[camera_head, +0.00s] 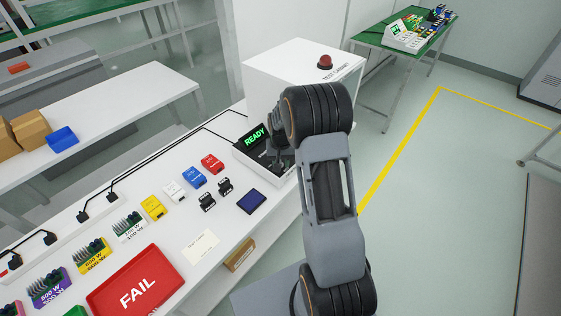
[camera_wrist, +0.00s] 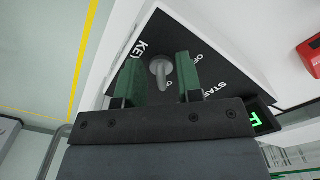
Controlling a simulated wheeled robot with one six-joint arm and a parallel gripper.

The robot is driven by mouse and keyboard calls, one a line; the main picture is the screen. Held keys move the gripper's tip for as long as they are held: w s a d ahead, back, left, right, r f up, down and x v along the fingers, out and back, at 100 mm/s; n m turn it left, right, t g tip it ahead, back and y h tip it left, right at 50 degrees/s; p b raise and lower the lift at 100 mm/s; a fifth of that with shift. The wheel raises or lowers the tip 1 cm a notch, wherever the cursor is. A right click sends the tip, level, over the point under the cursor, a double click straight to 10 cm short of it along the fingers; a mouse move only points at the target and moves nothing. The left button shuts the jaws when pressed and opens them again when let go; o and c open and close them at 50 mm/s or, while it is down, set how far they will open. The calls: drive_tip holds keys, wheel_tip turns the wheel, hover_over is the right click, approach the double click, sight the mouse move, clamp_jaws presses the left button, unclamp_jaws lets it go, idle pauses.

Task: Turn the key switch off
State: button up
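The key switch (camera_wrist: 161,68) is a grey knob on a black sloped panel (camera_wrist: 220,75) with white lettering, partly readable as KEY, OFF and STAR. In the wrist view my gripper (camera_wrist: 160,82) has its two green fingers apart, one on each side of the knob. Narrow gaps show between knob and fingers, so it looks open. The knob's exact pointing is hard to tell. In the head view the panel's display (camera_head: 255,137) reads READY in green. My gripper (camera_head: 278,155) is over this panel, and my arm hides the key switch there.
A white test cabinet (camera_head: 285,62) with a red button (camera_head: 325,62) stands behind the panel. Coloured blocks, including a red one (camera_head: 212,163), and a red FAIL tray (camera_head: 138,284) lie on the white bench to the left. Floor to the right is clear.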

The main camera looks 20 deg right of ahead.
clamp_jaws()
drive_tip(key=shift+n, duration=0.3)
idle(0.3)
drive_tip(key=n, duration=0.1)
drive_tip(key=n+b, duration=0.2)
drive_tip(key=shift+d+n, duration=0.25)
drive_tip(key=shift+n, duration=0.15)
drive_tip(key=n, duration=0.2)
drive_tip(key=n+b, duration=0.1)
drive_tip(key=n, duration=0.1)
drive_tip(key=shift+d+n, duration=0.2)
drive_tip(key=shift+n, duration=0.1)
drive_tip(key=n+b, duration=0.1)
drive_tip(key=n, duration=0.3)
drive_tip(key=shift+w+d, duration=0.15)
drive_tip(key=shift+w+n+b, duration=0.15)
drive_tip(key=shift+n+b, duration=0.25)
drive_tip(key=shift+n, duration=1.7)
